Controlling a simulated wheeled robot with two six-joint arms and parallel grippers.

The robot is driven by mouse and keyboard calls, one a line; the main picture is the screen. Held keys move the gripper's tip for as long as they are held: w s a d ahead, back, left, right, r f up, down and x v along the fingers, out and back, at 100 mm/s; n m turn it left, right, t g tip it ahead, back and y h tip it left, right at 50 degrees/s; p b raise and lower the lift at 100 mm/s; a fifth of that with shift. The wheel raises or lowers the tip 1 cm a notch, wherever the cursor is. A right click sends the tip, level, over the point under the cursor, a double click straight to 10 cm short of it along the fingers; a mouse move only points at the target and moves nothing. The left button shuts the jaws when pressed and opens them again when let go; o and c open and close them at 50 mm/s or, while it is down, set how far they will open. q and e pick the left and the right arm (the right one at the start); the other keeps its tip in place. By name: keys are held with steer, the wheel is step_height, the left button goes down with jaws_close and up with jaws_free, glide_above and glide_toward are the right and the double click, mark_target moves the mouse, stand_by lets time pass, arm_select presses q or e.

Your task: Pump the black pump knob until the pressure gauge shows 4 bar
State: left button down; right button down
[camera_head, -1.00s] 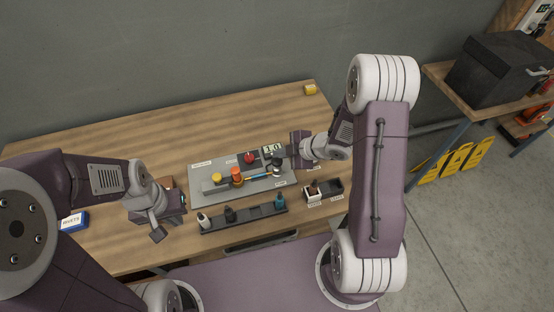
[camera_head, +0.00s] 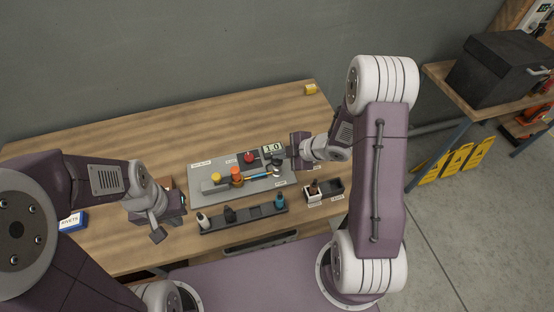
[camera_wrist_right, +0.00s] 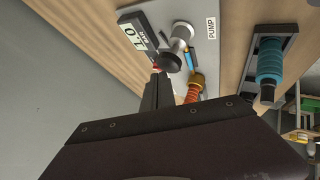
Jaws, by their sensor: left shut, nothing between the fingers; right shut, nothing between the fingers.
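The grey test panel (camera_head: 207,172) lies on the bench. Its pressure gauge (camera_head: 272,148) reads 1.0; in the right wrist view the gauge (camera_wrist_right: 138,37) also shows 1.0 and BAR. The black pump knob (camera_wrist_right: 168,62) sits on a silver stem beside the PUMP label (camera_wrist_right: 211,25); in the head view the knob (camera_head: 276,162) is small at the panel's right side. My right gripper (camera_head: 287,151) is shut and empty, close beside the knob; whether it touches is unclear. Its dark fingers (camera_wrist_right: 156,90) point at the knob. My left gripper (camera_head: 158,232) is shut and empty, left of the panel.
A red knob (camera_head: 249,157), a yellow knob (camera_head: 216,177) and an orange fitting (camera_head: 237,174) stand on the panel. In front is a dark rack (camera_head: 255,212) with several fittings. A small two-part bin (camera_head: 313,196) stands right. The bench's back left is clear.

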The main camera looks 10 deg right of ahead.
mark_target(280, 161)
steer(key=shift+f+b, duration=1.15)
steer(key=shift+f, duration=0.15)
stand_by(1.0)
steer(key=shift+r, duration=0.1)
steer(key=shift+r+p, duration=1.65)
steer(key=shift+p, duration=0.05)
step_height(280, 161, up, 5)
steer(key=p, duration=0.5)
steer(key=shift+r, duration=0.1)
stand_by(0.4)
